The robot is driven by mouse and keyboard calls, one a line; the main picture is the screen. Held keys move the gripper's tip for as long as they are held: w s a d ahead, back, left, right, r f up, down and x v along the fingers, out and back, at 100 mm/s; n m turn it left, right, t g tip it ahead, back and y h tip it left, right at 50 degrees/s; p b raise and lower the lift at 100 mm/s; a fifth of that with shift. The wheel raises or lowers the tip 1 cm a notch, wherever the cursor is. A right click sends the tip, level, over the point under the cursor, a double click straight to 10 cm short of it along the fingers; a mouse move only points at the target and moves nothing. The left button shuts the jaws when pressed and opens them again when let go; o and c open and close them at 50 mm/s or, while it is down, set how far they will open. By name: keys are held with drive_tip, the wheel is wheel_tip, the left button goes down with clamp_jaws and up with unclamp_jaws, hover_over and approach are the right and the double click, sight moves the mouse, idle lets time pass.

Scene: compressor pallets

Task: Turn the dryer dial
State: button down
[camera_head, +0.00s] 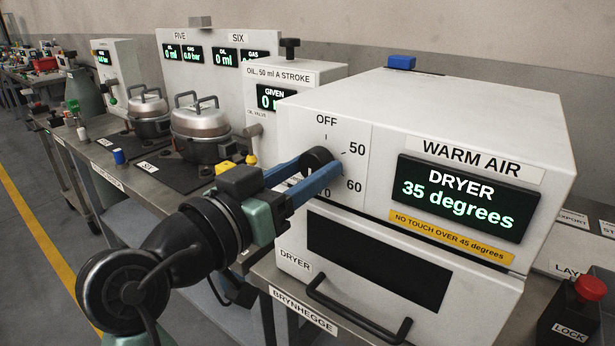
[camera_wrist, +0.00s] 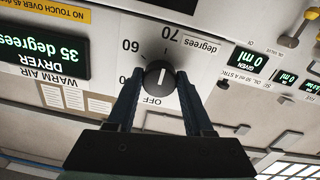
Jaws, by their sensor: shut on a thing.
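The dryer dial (camera_wrist: 160,76) is a round black knob with a white line. It sits on the white dryer front (camera_head: 480,135), between OFF above and 50, 60 and 70 down its right side and below in the head view. My gripper (camera_head: 318,172) is shut on the dial, one blue finger on each side; it also shows in the wrist view (camera_wrist: 158,78). The line looks roughly upright in the upside-down wrist view; I cannot tell which end points. The fingers partly hide the dial and scale in the head view. The green display (camera_head: 465,198) reads 35 degrees.
A yellow strip (camera_head: 451,237) says no touch over 45 degrees. The dryer drawer handle (camera_head: 357,312) sticks out below. A red LOCK button (camera_head: 590,288) stands at the lower right. Two metal pots, one being the nearer pot (camera_head: 201,122), stand on the bench left of the dryer.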

idle(0.4)
drive_tip(key=shift+c, duration=1.4)
unclamp_jaws()
drive_tip(key=v, duration=1.3)
drive_tip(key=w+d+r+n+t+y, duration=0.35)
drive_tip(key=w+r+t+y, duration=0.2)
drive_tip(key=r, duration=0.45)
drive_tip(key=s+d+r+n+t+y, duration=0.2)
drive_tip(key=s+d+r+t+y, duration=0.3)
drive_tip(key=s+r+t, duration=0.5)
wheel_tip(320, 180, up, 24)
drive_tip(key=g+p, duration=0.2)
drive_tip(key=p, duration=2)
drive_tip(key=shift+w+a+r+p, duration=0.2)
drive_tip(key=shift+w+a+p, duration=0.05)
drive_tip(key=shift+w+p, duration=0.1)
